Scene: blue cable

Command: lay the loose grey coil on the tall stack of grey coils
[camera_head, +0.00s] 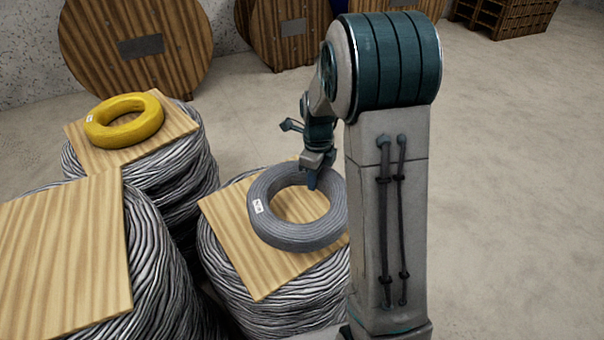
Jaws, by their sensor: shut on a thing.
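The loose grey coil (266,226) is a ring with a small white label. It is over the wooden board (228,232) on top of the middle stack of grey coils (225,265). I cannot tell whether it rests on the board or is just above it. My gripper (314,182) points down at the coil's far rim and is shut on it. My arm hides the coil's right edge. The front left stack of grey coils (165,270) looks the tallest. A bare wooden board (65,255) covers its top.
A yellow coil (98,132) lies on a board on the back left stack (195,155). Large wooden reels (140,70) (290,50) stand by the wall. Pallets (515,18) are at the back right. The concrete floor (510,180) on the right is clear.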

